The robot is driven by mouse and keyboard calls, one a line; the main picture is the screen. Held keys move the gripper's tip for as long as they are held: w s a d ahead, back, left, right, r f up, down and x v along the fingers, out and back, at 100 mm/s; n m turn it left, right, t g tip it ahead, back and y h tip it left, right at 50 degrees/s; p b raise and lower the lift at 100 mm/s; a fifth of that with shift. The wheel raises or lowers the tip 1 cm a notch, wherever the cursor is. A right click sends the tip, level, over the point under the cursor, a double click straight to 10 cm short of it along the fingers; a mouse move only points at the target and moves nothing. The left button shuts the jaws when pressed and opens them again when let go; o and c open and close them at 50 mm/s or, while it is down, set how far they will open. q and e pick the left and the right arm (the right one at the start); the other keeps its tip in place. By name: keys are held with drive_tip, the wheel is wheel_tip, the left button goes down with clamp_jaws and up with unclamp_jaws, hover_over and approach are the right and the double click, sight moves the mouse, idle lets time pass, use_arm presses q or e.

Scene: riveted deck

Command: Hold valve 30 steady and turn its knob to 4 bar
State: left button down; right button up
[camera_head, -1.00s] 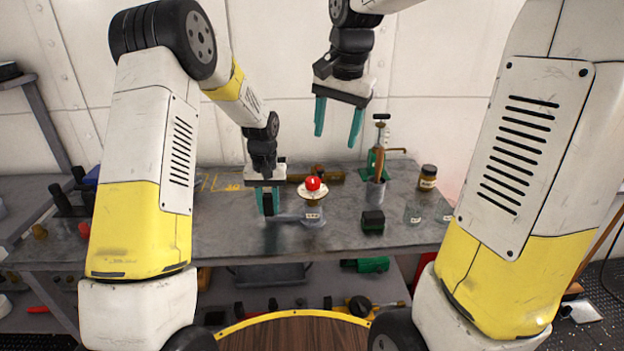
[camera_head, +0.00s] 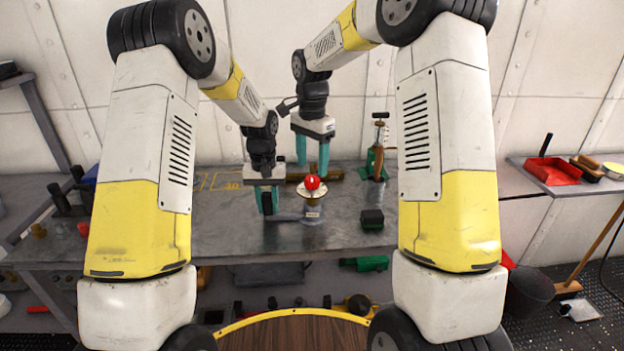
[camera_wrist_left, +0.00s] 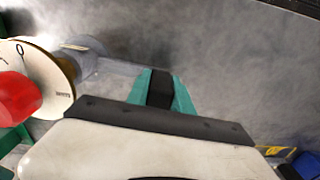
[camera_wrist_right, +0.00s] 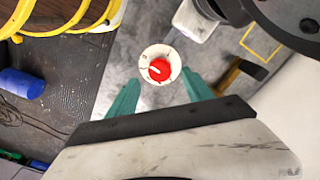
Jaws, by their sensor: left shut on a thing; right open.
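The valve is a grey body (camera_head: 312,214) on the bench with a white dial and a red knob (camera_head: 311,183) on top. Its tag is too small to read. My left gripper (camera_head: 267,203) is shut on the black grip (camera_wrist_left: 160,88) at the end of the valve's grey side bar. The left wrist view shows the red knob (camera_wrist_left: 18,98) and dial at its left edge. My right gripper (camera_head: 313,158) is open and empty, above the knob and apart from it. In the right wrist view the knob (camera_wrist_right: 160,69), with a white pointer line, appears between the fingers; dial figures are unreadable.
A black-and-green block (camera_head: 372,219) stands on the bench (camera_head: 240,233) right of the valve. A can with tools (camera_head: 377,165) stands behind. A yellow outline with "30" (camera_head: 232,186) is painted left of the valve. A red tray (camera_head: 553,171) lies on the right shelf.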

sight(312, 178)
drive_tip(key=shift+f, duration=2.75)
clamp_jaws()
